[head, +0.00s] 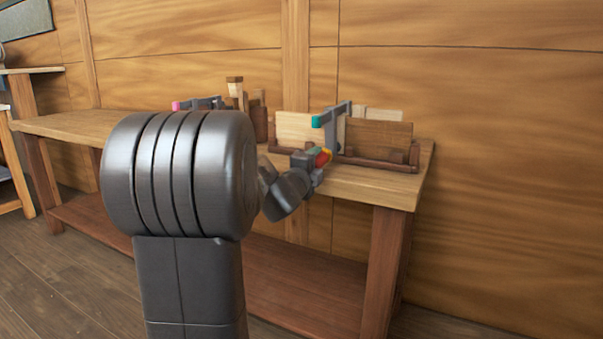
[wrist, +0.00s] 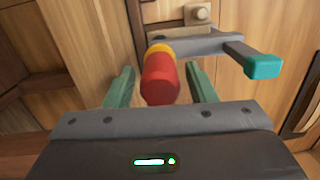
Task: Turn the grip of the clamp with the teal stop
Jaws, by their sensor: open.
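The clamp (head: 340,110) with the teal stop (head: 316,121) stands at the boards on the bench. Its grey bar (wrist: 205,45) and teal stop (wrist: 262,66) also show in the wrist view. Its red grip (wrist: 160,82) with a yellow collar (wrist: 158,48) points toward the wrist camera. My gripper (wrist: 161,78) is open, with one green finger on each side of the grip and a visible gap at each. In the head view my gripper (head: 310,163) is at the red grip (head: 322,158), partly hidden by my arm.
The wooden bench (head: 375,187) runs along a plank wall. A brown tray (head: 375,166) and upright boards (head: 378,134) surround the clamp. Another clamp with a pink stop (head: 176,105) and a brush-like wooden tool (head: 235,88) stand farther left. The bench's left top is clear.

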